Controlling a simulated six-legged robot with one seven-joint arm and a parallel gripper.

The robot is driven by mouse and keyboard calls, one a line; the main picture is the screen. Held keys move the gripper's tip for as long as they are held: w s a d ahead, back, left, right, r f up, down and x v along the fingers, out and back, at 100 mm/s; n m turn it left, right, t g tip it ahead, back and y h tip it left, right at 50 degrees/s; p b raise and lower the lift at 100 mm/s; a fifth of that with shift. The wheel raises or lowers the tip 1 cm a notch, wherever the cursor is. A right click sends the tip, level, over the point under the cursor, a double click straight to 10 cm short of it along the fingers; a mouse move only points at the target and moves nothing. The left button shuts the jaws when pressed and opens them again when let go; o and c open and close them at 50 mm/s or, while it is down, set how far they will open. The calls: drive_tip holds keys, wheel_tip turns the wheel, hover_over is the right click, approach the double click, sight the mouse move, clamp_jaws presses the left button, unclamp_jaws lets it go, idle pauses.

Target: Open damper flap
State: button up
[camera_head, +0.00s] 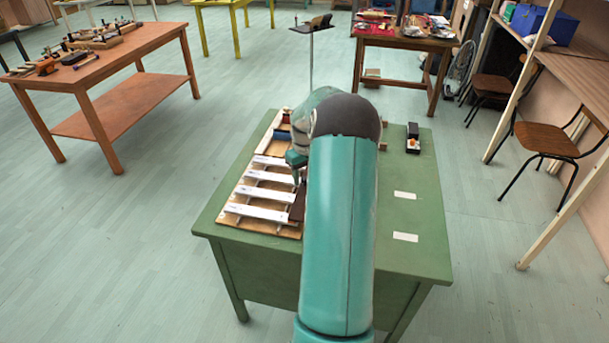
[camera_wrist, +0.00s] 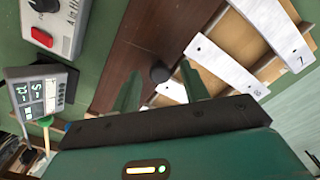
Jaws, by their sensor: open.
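A dark brown wooden flap (camera_wrist: 135,50) with a round black knob (camera_wrist: 160,73) fills the middle of the wrist view. I take it for the damper flap. A brown strip of it (camera_head: 297,206) shows beside the white bars in the head view, partly hidden by my arm. My gripper (camera_wrist: 161,70) is open, with one green finger on each side of the knob in the picture. I cannot tell how far the fingertips are from it. In the head view, my gripper (camera_head: 298,168) is mostly hidden.
White numbered bars (camera_head: 263,175) lie on a wooden frame on the green table (camera_head: 400,265). A grey box with a dial and red button (camera_wrist: 45,28) and a display unit (camera_wrist: 45,90) show at left in the wrist view. A thin stand (camera_head: 311,62) rises behind the table.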

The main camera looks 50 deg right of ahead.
drive_tip(key=shift+c, duration=0.5)
clamp_jaws()
